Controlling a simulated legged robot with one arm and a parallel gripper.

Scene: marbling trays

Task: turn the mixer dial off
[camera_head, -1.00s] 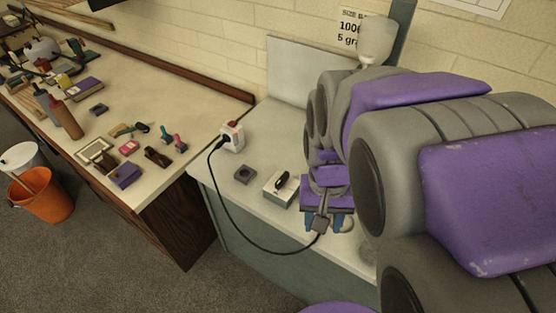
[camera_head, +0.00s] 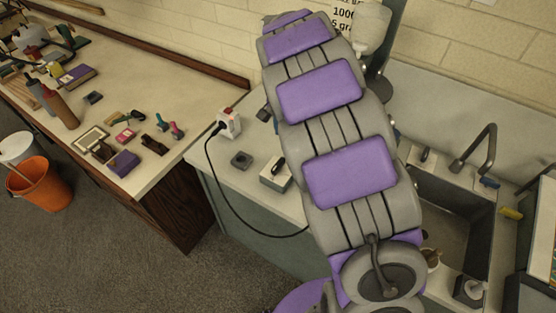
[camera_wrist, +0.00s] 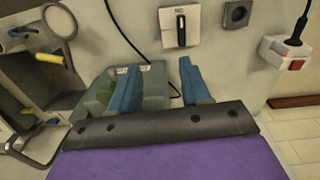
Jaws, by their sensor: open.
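The mixer dial is a black knob (camera_wrist: 181,30) on a white box (camera_wrist: 166,23) at the top of the wrist view. Lettering that looks like an upside-down "ON" shows by the knob's upper end, and the knob lies nearly in line with it. In the head view the dial (camera_head: 279,165) sits on its box (camera_head: 272,181) on the pale counter, just left of my arm. My gripper (camera_wrist: 158,76) shows two blue fingers, spread apart and empty, pointing toward the box; the dial is beyond the tips, nearer the right finger.
A grey block with a round recess (camera_head: 241,160) and a socket with a red switch (camera_head: 229,123) stand left of the box. A black cable (camera_head: 222,200) loops over the counter's front. A sink (camera_head: 448,220) lies right of my arm. A grey-green object (camera_wrist: 152,88) shows behind the fingers.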

